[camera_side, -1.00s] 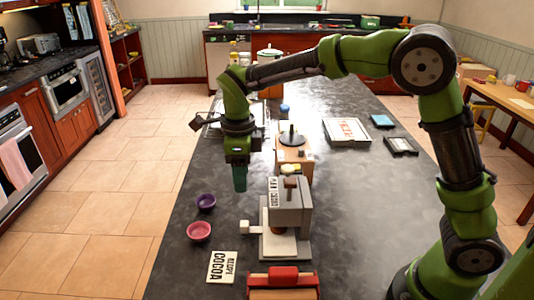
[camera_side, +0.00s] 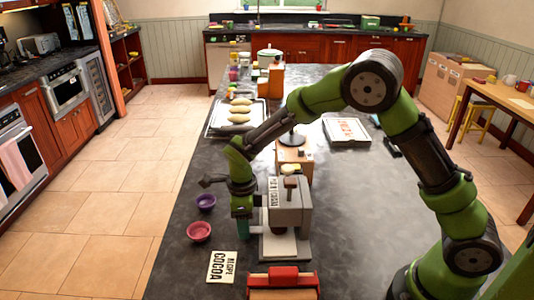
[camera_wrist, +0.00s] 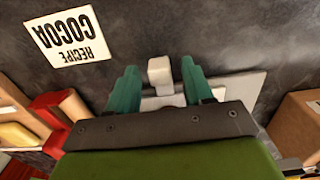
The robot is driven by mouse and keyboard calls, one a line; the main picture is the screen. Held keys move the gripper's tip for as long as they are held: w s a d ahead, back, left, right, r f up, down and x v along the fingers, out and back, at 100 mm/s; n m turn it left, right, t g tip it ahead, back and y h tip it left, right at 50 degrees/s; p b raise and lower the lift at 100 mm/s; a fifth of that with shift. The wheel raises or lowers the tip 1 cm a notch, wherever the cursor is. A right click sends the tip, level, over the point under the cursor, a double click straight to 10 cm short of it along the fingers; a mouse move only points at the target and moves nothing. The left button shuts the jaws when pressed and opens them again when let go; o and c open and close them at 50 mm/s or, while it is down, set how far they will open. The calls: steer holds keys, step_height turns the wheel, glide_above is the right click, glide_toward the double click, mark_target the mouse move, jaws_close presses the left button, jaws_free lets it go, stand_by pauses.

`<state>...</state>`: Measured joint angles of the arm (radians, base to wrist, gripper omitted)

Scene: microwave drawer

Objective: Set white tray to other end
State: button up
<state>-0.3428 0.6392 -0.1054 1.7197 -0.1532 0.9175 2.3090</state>
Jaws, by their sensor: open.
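A grey box-shaped unit (camera_side: 291,207) with a brown knob on top and a cocoa label stands on the dark counter. A white tray (camera_side: 285,246) lies flat at its base, and its pale surface also shows in the wrist view (camera_wrist: 240,88). A white block-like handle (camera_wrist: 160,74) sticks out on the tray's left side. My gripper (camera_side: 244,228) points down at that handle. In the wrist view my open teal fingers (camera_wrist: 160,70) stand on either side of the handle, with gaps visible. The side view hides the handle behind my fingers.
A purple bowl (camera_side: 205,202), a pink bowl (camera_side: 199,231) and a cocoa recipe card (camera_side: 222,267) lie left of the unit. A red-topped box (camera_side: 283,280) stands in front. A wooden block (camera_side: 294,155) stands behind. A pastry tray (camera_side: 218,130) lies farther back.

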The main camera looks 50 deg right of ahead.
steer(key=shift+c, duration=0.3)
jaws_close()
steer(key=shift+w+d, duration=0.1)
steer(key=w+d, duration=0.4)
steer(key=shift+w, duration=0.1)
steer(key=shift+d, duration=0.1)
steer(key=shift+c, duration=1)
jaws_free()
steer(key=shift+o, duration=1.3)
steer(key=shift+r, duration=0.15)
